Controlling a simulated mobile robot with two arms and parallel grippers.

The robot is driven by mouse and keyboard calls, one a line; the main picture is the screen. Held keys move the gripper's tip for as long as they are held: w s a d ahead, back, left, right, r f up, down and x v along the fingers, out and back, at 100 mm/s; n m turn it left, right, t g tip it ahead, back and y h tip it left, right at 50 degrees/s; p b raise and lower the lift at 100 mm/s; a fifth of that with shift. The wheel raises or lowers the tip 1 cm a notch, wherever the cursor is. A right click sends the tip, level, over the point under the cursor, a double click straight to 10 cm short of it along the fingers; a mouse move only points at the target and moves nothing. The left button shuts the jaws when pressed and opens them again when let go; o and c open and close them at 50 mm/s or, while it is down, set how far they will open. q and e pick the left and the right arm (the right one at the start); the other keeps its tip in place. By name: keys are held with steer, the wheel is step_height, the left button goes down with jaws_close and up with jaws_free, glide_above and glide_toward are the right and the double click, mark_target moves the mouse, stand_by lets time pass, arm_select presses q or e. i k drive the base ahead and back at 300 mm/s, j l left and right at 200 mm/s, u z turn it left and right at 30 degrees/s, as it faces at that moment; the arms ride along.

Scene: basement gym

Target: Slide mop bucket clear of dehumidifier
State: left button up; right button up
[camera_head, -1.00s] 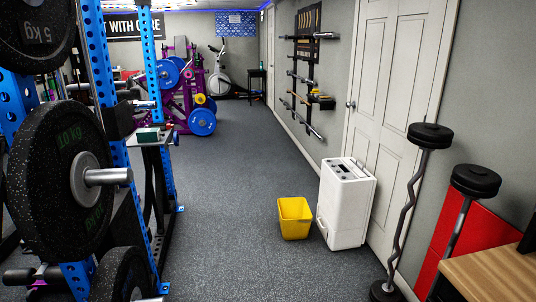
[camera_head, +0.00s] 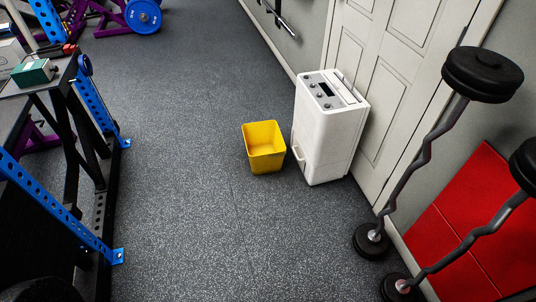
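The mop bucket (camera_head: 266,162) is a yellow, square-topped bucket that looks empty. It stands upright on the grey speckled floor in the middle of the head view. The dehumidifier (camera_head: 324,135) is a white upright box with knobs and a dark display on its top. It stands just right of the bucket, by the white door. The bucket's right side is close to the dehumidifier's left front edge; I cannot tell whether they touch. Neither of my grippers is in view.
A blue rack (camera_head: 100,118) with a small green box (camera_head: 33,72) on a shelf stands at left. Curl bars with black weights (camera_head: 483,75) lean at right by red panels (camera_head: 478,215). The floor (camera_head: 190,220) left of and before the bucket is clear.

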mark_target(266, 146)
steer(key=i, duration=0.2)
steer(key=i+z, duration=0.15)
steer(key=z, duration=0.75)
